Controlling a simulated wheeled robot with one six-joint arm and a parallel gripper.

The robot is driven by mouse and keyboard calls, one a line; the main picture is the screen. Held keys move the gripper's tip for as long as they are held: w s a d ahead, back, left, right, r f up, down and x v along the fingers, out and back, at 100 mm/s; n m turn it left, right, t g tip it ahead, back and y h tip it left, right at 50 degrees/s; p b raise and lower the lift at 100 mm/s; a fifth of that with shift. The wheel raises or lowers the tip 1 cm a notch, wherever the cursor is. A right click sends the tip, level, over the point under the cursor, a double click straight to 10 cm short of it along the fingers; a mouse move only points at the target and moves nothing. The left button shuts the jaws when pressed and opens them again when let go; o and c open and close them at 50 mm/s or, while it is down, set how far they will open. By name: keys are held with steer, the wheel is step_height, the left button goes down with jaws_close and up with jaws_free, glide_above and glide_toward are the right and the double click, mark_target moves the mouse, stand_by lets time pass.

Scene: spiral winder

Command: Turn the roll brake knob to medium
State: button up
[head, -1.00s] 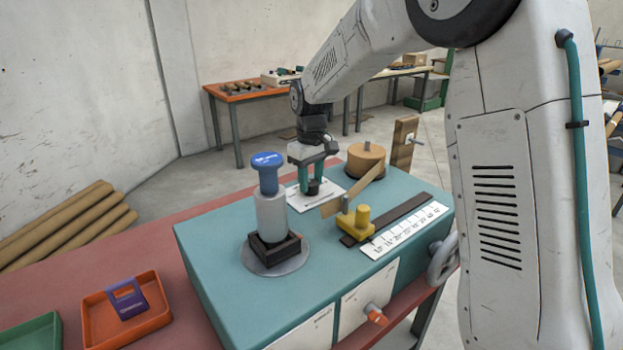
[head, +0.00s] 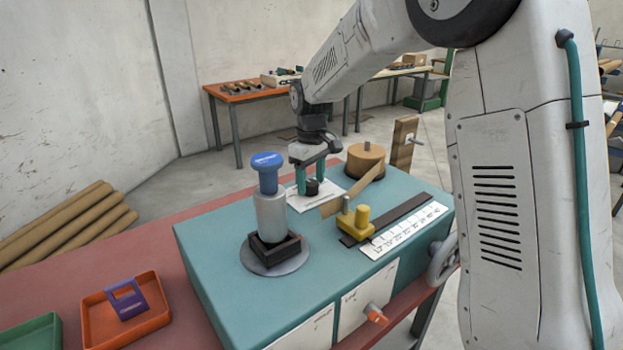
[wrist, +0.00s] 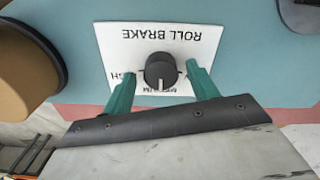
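The roll brake knob (wrist: 160,70) is black and round. It sits on a white plate (wrist: 175,38) marked ROLL BRAKE, which reads upside down in the wrist view. The knob's white pointer line faces the bottom of that view, at the partly covered label that seems to read MEDIUM. A label ending in GH is to its left; the right one is mostly hidden. My gripper (wrist: 161,88) is open, with one green finger on each side of the knob and gaps between. In the head view the knob (head: 312,187) is below my gripper (head: 310,184).
An orange tray (head: 100,315) lies at lower left.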

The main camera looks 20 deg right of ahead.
mark_target(311, 182)
step_height(311, 182, up, 8)
steer(key=shift+f, duration=0.1)
stand_by(0.5)
stand_by(0.4)
steer(key=s+d+m, duration=0.1)
steer(key=s+m, duration=0.2)
steer(key=s, duration=1.6)
steer(key=s+d+m+t, duration=0.1)
steer(key=s+d+m, duration=0.1)
steer(key=s, duration=1.7)
steer(key=shift+d+m, duration=0.15)
steer(key=shift+m, duration=0.65)
